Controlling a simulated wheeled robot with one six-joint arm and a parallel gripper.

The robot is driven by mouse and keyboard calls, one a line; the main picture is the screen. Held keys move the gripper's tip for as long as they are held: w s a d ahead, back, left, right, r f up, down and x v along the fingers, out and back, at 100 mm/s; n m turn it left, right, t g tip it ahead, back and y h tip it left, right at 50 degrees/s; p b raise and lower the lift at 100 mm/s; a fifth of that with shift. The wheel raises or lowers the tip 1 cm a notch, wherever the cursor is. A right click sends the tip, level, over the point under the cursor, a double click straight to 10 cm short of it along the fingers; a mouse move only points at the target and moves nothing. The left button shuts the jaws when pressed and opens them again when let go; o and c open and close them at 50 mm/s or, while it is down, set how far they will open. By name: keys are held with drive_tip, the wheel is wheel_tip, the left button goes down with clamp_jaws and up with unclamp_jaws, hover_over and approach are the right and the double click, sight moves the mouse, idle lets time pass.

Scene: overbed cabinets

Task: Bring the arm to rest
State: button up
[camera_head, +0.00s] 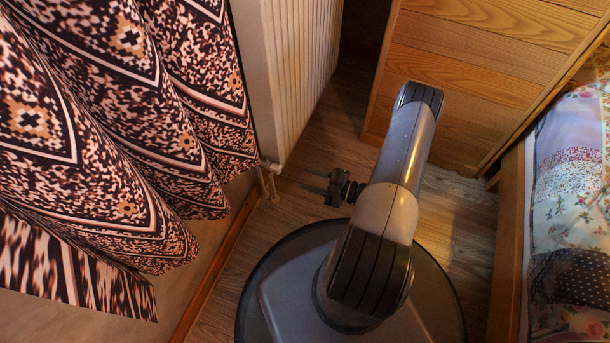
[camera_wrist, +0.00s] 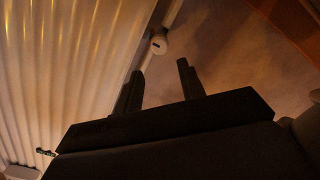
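My gripper (camera_head: 318,183) is left of my folded grey arm in the head view, above the wooden floor and near the lower end of the white radiator (camera_head: 302,70). Its fingers point left. In the wrist view my gripper (camera_wrist: 160,83) shows two dark fingers with a clear gap between them, so it is open, and nothing is between them. A pale round valve (camera_wrist: 159,42) shows beyond the fingertips, beside the ribbed radiator (camera_wrist: 65,70). I cannot tell how far the fingertips are from it.
A patterned curtain (camera_head: 120,130) hangs at the left. A wooden cabinet (camera_head: 465,75) stands at the back right, and a bed with a floral cover (camera_head: 570,190) is at the right. Bare wooden floor (camera_head: 345,110) shows between radiator and cabinet.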

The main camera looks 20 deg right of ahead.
sight(281, 170)
idle(0.4)
drive_tip(key=b+x, duration=0.3)
drive_tip(key=x, duration=0.7)
drive_tip(key=shift+w+a, duration=0.2)
